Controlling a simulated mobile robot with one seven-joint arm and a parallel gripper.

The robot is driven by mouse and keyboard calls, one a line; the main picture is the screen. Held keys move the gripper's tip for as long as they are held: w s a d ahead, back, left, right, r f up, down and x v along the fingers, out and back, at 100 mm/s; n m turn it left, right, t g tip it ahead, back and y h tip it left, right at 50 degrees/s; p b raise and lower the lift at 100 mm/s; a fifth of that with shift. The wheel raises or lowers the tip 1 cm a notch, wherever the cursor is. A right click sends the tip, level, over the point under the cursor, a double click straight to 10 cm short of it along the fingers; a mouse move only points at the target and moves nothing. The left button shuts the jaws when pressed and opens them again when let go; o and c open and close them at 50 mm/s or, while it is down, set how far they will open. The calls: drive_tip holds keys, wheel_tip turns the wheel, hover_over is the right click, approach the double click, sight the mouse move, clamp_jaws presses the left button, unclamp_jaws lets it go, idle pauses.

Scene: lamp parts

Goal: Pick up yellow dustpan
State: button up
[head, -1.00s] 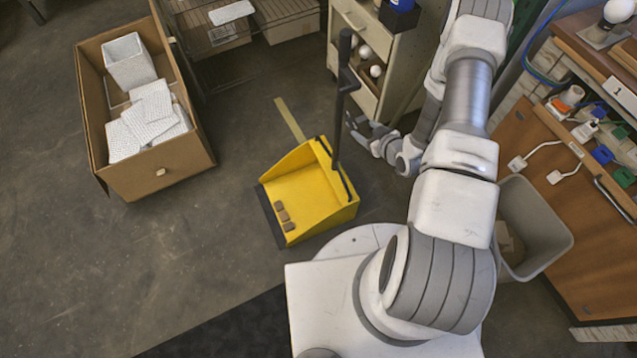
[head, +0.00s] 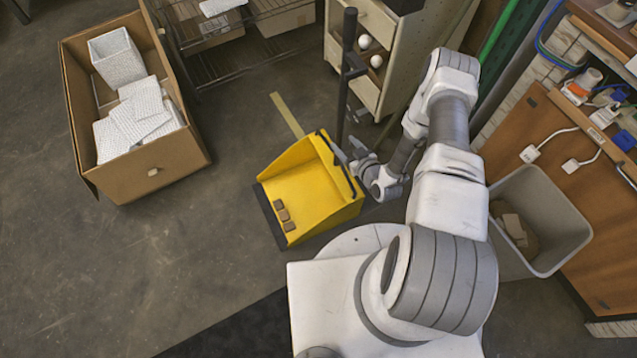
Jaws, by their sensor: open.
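The yellow dustpan (head: 315,197) stands on the floor in the middle of the head view, just beyond my white base. Several small brown blocks lie in it near its dark front lip. Its tall black handle (head: 346,75) rises from the back of the pan. My gripper (head: 350,152) is open, low beside the back right edge of the dustpan and near the lower part of the handle. I cannot tell whether the fingers touch the handle or the pan.
A cardboard box (head: 150,170) with white textured pieces stands at the left. A drawer cabinet (head: 365,85) and a wire rack (head: 240,45) are behind the dustpan. A grey bin (head: 560,230) and a wooden workbench (head: 600,255) are at the right. The floor left of the dustpan is clear.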

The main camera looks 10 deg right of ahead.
sight(340, 140)
drive_tip(key=x, duration=0.3)
drive_tip(key=shift+b, duration=0.35)
drive_tip(key=b+x, duration=0.2)
drive_tip(key=x, duration=0.3)
drive_tip(key=shift+w+d+f+b, duration=0.1)
drive_tip(key=shift+d+f+b, duration=0.1)
drive_tip(key=shift+b, duration=0.15)
drive_tip(key=shift+c, duration=0.3)
clamp_jaws()
idle(0.4)
drive_tip(key=shift+r, duration=0.1)
